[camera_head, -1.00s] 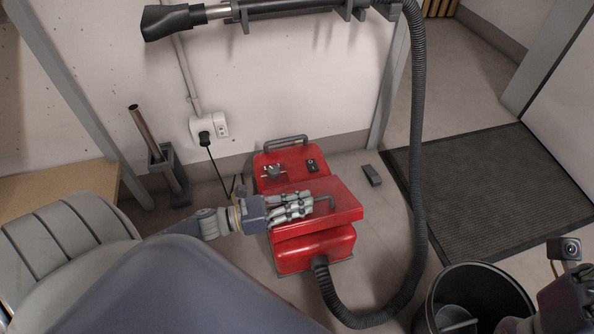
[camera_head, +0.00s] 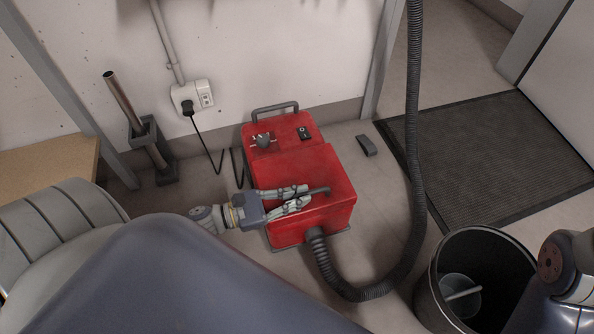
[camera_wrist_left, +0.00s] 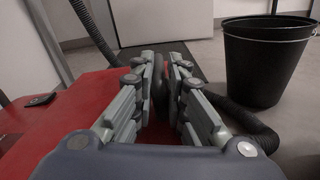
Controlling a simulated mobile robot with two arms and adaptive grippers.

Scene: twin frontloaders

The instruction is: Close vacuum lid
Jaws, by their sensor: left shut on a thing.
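The red vacuum (camera_head: 290,232) stands on the floor against the wall. Its lid (camera_head: 312,162) lies flat on the body, and I see no gap along its front edge. My left gripper (camera_head: 306,195) is at the dark bent lid handle (camera_head: 322,191), with its fingers shut on it. In the left wrist view, my left gripper's fingers (camera_wrist_left: 166,80) flank the dark handle (camera_wrist_left: 160,88) above the red lid (camera_wrist_left: 65,118). My right gripper is not in view; only part of my right arm shows at the right edge.
A ribbed hose (camera_head: 412,170) runs from the vacuum's front and up at the right. A black bin (camera_head: 440,285) stands at front right. A power cord runs to the wall socket (camera_head: 193,97). A dark mat (camera_head: 490,155) lies at right. A small grey pedal-like block (camera_head: 366,146) lies nearby.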

